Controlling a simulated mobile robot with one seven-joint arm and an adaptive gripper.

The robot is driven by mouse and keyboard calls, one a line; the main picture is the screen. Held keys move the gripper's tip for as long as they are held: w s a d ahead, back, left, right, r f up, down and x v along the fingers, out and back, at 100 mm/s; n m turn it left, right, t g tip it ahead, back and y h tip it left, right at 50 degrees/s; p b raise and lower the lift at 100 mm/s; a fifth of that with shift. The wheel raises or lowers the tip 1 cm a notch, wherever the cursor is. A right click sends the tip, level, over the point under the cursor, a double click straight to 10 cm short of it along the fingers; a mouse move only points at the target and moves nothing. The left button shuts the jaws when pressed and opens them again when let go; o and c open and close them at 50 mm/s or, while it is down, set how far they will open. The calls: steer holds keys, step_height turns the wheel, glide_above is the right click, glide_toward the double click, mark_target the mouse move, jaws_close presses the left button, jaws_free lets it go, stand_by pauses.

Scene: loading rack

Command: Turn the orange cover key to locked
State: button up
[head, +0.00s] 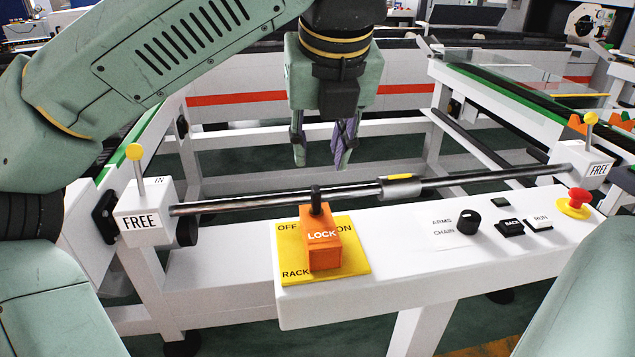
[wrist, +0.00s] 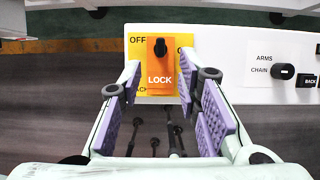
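The orange cover (head: 322,252), marked LOCK, sits on a yellow plate (head: 354,266) marked OFF, ON and RACK on the white control panel. A short black post stands at the cover's far end in the head view; it is the dark knob (wrist: 160,47) in the wrist view. The cover also shows in the wrist view (wrist: 159,71), framed between my fingertips. My gripper (head: 320,156) is open and empty, fingers pointing down, apart from the cover and higher in the head picture. Its purple pads show in the wrist view.
A metal rod (head: 290,199) runs between two FREE-marked blocks with yellow-knobbed levers, just behind the cover. Right of the cover are a black ARMS/CHAIN knob (head: 467,221), BACK and RUN buttons, and a red stop button (head: 577,198).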

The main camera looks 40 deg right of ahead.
mark_target(316, 189)
steer(key=p+x, duration=0.2)
steer(key=x, duration=0.8)
steer(key=shift+s+f, duration=0.1)
steer(key=shift+c, duration=0.3)
jaws_close()
